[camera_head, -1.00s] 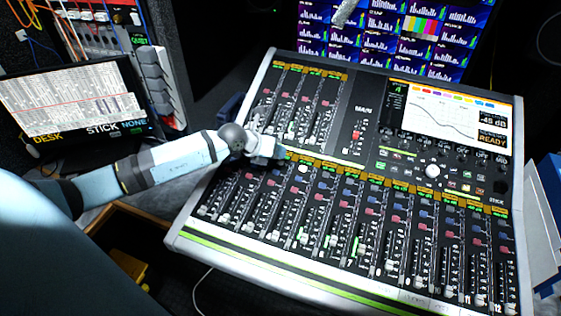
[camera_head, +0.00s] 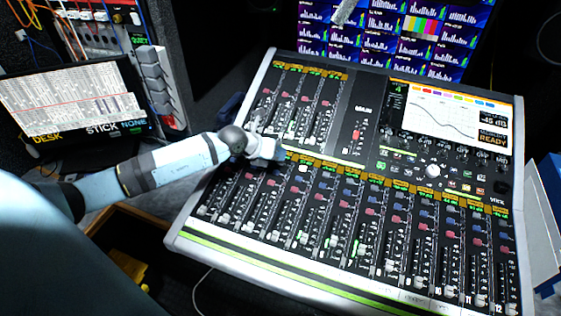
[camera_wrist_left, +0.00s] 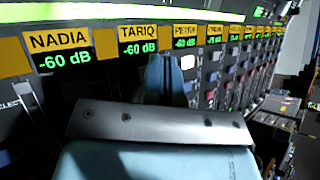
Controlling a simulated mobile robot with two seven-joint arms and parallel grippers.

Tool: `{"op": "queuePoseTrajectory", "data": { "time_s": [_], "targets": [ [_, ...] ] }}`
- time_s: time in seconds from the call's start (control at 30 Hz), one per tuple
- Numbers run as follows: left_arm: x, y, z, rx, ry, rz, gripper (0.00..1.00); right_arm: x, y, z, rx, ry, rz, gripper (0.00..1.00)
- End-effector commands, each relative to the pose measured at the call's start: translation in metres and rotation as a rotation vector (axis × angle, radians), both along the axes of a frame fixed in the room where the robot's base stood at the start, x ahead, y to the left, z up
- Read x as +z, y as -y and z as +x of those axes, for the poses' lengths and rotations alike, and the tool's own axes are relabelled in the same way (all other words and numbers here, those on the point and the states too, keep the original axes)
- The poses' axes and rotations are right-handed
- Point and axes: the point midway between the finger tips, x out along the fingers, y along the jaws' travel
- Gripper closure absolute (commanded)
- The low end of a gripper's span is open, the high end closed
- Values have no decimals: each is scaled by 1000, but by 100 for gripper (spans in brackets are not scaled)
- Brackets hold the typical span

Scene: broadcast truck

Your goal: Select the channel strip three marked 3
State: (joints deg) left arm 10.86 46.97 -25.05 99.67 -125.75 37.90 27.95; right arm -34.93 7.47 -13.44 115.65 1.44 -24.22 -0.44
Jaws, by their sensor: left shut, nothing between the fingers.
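The mixing console (camera_head: 345,205) lies below me, with a lower row of channel strips that have orange name labels, buttons and faders. The small strip numbers at the left end are too small to read, so I cannot confirm the 3. My left gripper (camera_head: 276,154) is shut and empty over the upper end of the left-hand strips. In the left wrist view its blue fingertips (camera_wrist_left: 168,74) are just below and right of the TARIQ label (camera_wrist_left: 138,40), left of a lit white button (camera_wrist_left: 187,62) under the adjacent label. They hide what lies behind them; contact cannot be told. My right gripper is not in view.
The NADIA label (camera_wrist_left: 58,40) is at the left in the wrist view. An upper bank of strips (camera_head: 300,105) and the console screen (camera_head: 435,112) lie farther back. A monitor (camera_head: 75,100) stands at the left, and a wall of meters (camera_head: 390,35) is behind.

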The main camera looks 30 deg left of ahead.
Motion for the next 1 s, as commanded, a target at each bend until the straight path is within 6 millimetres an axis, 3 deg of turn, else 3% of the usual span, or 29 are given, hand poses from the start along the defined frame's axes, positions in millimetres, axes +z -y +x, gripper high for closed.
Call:
{"op": "queuePoseTrajectory", "data": {
  "time_s": [1.0],
  "targets": [
    [-8, 0, 1, 0, -1, 0, 100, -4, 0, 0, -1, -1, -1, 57]
  ]
}}
